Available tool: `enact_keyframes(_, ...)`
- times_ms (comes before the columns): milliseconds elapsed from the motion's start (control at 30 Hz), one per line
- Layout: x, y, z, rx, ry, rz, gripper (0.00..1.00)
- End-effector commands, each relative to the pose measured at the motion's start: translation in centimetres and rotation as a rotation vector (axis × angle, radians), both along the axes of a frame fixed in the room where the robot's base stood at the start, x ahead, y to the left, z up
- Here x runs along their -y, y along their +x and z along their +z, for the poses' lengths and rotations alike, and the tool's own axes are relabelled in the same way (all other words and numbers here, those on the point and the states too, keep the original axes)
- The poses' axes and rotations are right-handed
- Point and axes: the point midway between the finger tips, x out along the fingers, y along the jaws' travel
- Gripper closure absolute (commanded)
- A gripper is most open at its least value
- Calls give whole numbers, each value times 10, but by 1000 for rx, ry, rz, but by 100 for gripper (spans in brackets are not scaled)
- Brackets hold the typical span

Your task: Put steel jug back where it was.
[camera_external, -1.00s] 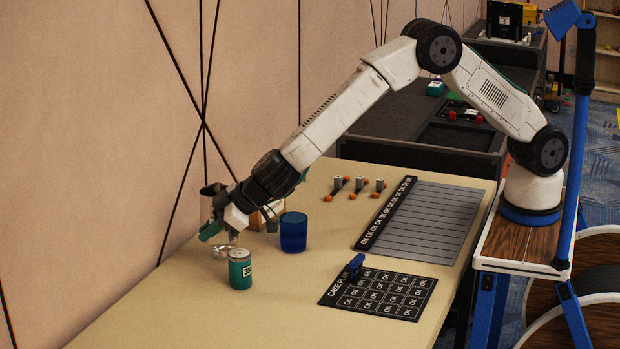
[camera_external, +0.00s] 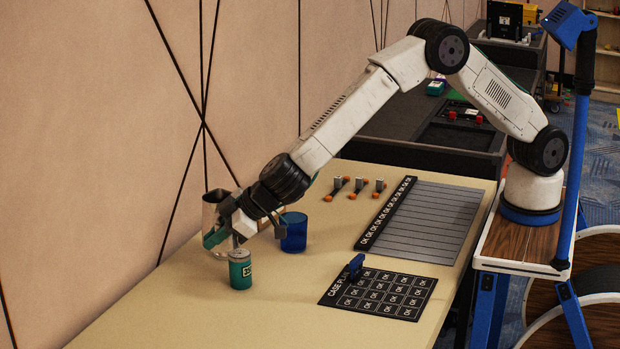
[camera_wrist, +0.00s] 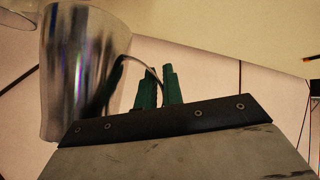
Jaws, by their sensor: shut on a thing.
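The steel jug (camera_external: 213,208) is a shiny metal vessel at the far left of the table, partly hidden behind my gripper (camera_external: 222,238). It stands about upright in the outside view; whether its base touches the table is hidden. In the wrist view the jug (camera_wrist: 80,65) fills the upper left, and its thin curved handle runs to the green fingers of my gripper (camera_wrist: 158,90). My gripper is shut on the jug at its handle.
A green can (camera_external: 240,275) stands close in front of my gripper. A blue cup (camera_external: 294,232) stands just right of it. A dark case-plan mat (camera_external: 385,294) and a striped board (camera_external: 430,222) lie to the right. The near left table is clear.

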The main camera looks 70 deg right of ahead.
Motion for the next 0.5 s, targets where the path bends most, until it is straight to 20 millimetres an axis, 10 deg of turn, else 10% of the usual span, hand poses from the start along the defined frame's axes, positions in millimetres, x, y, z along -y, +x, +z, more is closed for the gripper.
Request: enact_keyframes(500, -51, -184, -28, 4, 0, 45, 100)
